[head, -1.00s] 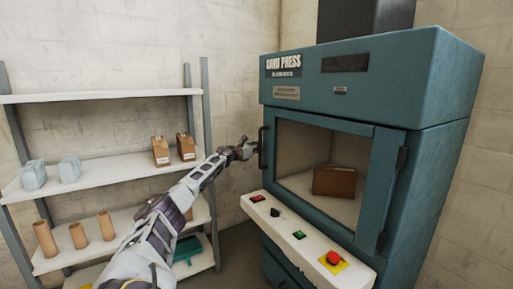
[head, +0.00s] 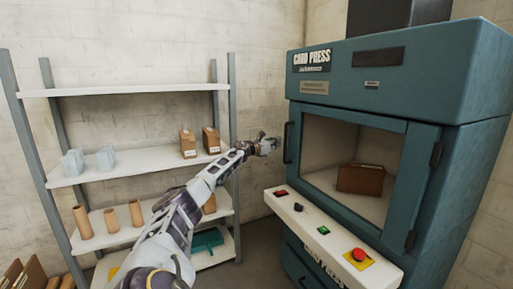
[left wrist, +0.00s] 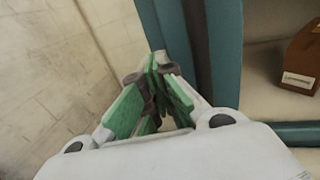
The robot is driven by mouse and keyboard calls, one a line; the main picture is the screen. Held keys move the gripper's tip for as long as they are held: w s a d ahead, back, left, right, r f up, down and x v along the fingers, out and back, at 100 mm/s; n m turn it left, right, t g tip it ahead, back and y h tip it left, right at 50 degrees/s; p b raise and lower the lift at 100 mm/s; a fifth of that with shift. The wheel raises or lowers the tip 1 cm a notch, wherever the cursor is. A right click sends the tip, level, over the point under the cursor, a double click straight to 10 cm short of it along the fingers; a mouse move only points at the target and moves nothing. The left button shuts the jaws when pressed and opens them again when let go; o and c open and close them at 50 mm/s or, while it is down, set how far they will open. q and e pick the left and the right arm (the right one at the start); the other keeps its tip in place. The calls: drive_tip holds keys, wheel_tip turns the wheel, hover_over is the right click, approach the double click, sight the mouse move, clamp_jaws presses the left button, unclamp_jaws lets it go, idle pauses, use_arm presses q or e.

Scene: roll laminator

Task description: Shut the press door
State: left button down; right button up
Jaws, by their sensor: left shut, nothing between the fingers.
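The teal card press stands at the right in the head view. Its door (head: 395,185) has a wide window, a dark handle (head: 288,142) on its left edge and hinges on its right. The door looks flush with the press front; I see no clear gap. My left gripper (head: 276,143) is just left of the handle and looks slightly apart from it. In the left wrist view my left gripper (left wrist: 158,65) is shut and empty, its green pads together, beside the teal door edge. My right gripper is not in view.
A cardboard box (head: 361,179) sits inside the press. A white control panel (head: 300,209) with a red button (head: 358,254) juts out below the door. A shelf rack (head: 130,164) with cartons, tubes and bluish containers stands at the left, near my left arm.

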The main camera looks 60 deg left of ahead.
use_arm(q)
drive_tip(key=s, duration=0.1)
drive_tip(key=s+b, duration=0.1)
drive_tip(key=s, duration=0.1)
drive_tip(key=s+a, duration=0.1)
drive_tip(key=s, duration=0.1)
drive_tip(key=shift+s+f+b, duration=0.1)
drive_tip(key=shift+f+b, duration=0.15)
drive_tip(key=shift+b, duration=0.1)
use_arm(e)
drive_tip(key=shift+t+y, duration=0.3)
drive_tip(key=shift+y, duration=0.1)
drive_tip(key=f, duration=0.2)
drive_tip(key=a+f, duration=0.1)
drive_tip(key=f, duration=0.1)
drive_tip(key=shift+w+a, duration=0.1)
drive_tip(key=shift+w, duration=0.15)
use_arm(q)
drive_tip(key=shift+s, duration=0.3)
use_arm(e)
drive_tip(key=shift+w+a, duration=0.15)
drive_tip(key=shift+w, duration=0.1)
use_arm(q)
drive_tip(key=shift+s+a, duration=0.1)
drive_tip(key=shift+s, duration=0.2)
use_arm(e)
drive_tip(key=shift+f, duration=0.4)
